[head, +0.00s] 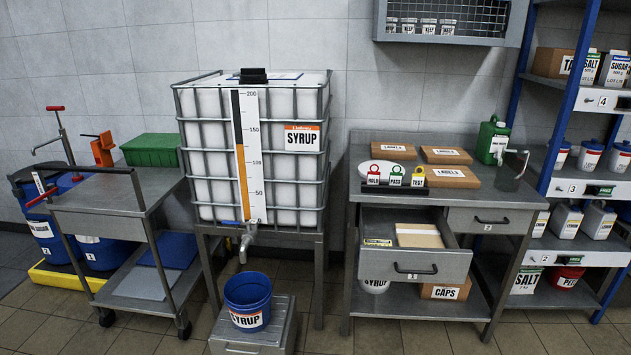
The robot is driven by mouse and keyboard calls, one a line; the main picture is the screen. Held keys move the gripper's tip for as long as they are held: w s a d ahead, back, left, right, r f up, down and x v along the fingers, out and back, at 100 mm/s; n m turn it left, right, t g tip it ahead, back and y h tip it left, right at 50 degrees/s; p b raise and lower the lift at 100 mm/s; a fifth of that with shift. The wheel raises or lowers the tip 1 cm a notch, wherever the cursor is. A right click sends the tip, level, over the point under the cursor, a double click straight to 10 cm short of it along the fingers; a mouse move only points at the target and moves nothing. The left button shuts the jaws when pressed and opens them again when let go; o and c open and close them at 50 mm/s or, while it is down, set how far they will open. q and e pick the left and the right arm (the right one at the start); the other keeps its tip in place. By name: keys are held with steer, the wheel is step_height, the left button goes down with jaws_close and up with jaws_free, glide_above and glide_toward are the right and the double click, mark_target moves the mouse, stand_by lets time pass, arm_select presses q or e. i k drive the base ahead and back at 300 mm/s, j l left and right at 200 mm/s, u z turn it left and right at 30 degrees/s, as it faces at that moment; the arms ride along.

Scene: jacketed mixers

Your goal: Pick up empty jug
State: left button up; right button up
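A see-through, greyish jug-like vessel (510,174) stands at the right end of the steel workbench (366,150) in the head view. It looks empty, but its outline blends into the bench and I cannot make out its inside clearly. A pale spout or handle shape shows at its top. A green canister (491,140) with a white label stands just behind and left of it. Neither of my grippers is in view.
Boxes marked LABELS (450,156) and a HOLD/PASS/TEST tag stand (396,183) are on the bench. Its left drawer (415,268) is open. The syrup tank (305,170) stands left, with a blue bucket (247,291) below its tap. A shelf rack (567,95) stands right.

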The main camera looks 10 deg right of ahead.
mark_target(513, 163)
steer(key=z, duration=1.35)
steer(key=i+z, duration=0.1)
steer(key=z, duration=0.5)
